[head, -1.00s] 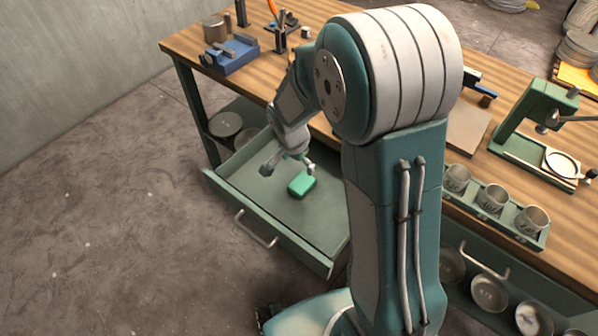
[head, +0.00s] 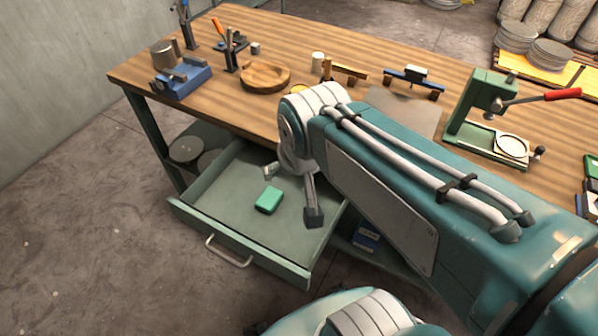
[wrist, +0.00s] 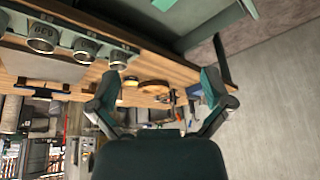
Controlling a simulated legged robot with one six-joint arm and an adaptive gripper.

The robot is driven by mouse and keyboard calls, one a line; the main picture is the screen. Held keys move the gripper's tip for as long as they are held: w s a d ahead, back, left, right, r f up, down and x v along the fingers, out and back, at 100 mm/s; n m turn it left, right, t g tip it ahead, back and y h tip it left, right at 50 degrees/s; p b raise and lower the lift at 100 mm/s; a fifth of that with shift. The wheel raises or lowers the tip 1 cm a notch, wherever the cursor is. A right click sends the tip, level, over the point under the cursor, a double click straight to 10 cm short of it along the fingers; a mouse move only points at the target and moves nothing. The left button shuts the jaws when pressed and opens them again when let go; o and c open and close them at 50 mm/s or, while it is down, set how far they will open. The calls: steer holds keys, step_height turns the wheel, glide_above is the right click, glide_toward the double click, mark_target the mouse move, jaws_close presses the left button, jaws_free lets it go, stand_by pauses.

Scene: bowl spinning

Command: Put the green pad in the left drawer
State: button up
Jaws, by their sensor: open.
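The green pad (head: 269,200) lies flat on the floor of the left drawer (head: 232,178), which is pulled open at the left end of the workbench. My gripper (head: 293,193) is open and empty, its fingers spread, to the right of the pad and apart from it in the picture. One dark fingertip hangs over the right part of the drawer. In the wrist view both fingers of my gripper (wrist: 160,92) stand wide apart with nothing between them. A small light green patch at that view's top edge may be the pad; I cannot tell.
The workbench (head: 330,95) carries a wooden bowl (head: 266,77), a blue vise (head: 182,78), a tool holder (head: 231,58) and a green press (head: 485,115). The drawer's handle (head: 228,252) faces open floor (head: 80,230). Round discs sit on the shelf left of the drawer.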

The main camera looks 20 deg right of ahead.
steer(key=s+n, duration=0.1)
steer(key=s, duration=0.1)
steer(key=s+r+n, duration=0.1)
steer(key=s, duration=0.1)
steer(key=shift+s+r+t, duration=0.15)
steer(key=shift+r+t, duration=0.05)
steer(key=shift+t, duration=0.2)
stand_by(0.9)
